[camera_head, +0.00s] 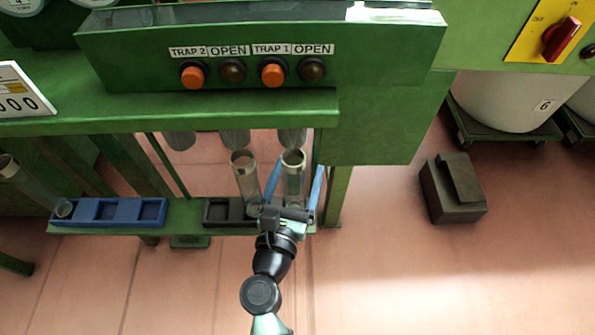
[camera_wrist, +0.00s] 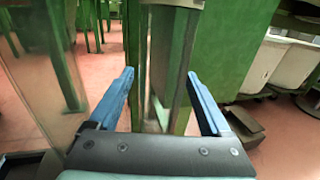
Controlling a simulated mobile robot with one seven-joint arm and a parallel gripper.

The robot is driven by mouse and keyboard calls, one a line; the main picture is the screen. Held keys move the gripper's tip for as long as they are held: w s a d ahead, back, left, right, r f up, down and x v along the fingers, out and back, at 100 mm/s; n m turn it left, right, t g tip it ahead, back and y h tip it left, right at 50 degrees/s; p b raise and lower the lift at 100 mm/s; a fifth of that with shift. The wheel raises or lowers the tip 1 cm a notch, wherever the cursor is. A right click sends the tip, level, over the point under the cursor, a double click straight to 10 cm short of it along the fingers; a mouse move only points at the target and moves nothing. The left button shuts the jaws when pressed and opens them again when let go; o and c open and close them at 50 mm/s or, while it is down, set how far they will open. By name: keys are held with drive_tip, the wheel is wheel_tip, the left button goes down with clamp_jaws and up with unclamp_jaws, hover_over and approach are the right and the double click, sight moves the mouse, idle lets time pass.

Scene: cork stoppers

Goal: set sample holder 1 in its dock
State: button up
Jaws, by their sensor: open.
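Two clear tubes with metal rims stand side by side under the trap outlets: a right tube (camera_head: 293,165) below the TRAP 1 label and a left tube (camera_head: 244,170) below TRAP 2. My gripper (camera_head: 295,185) is open, with one blue finger on each side of the right tube. In the wrist view the right tube (camera_wrist: 165,75) stands between the fingertips (camera_wrist: 161,82); contact is not visible. The left tube (camera_wrist: 40,85) is close on the left there. My gripper hides the tube bases in the head view. No number shows on either tube.
A blue tray (camera_head: 157,223) with several square recesses lies on the shelf at left; another clear tube (camera_head: 35,187) stands at its left end. A dark holder (camera_head: 217,212) with an empty recess is left of the tubes. A green post (camera_head: 337,190) is close at right.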

drive_tip(key=p+v, duration=0.1)
drive_tip(key=v, duration=1.2)
idle(0.4)
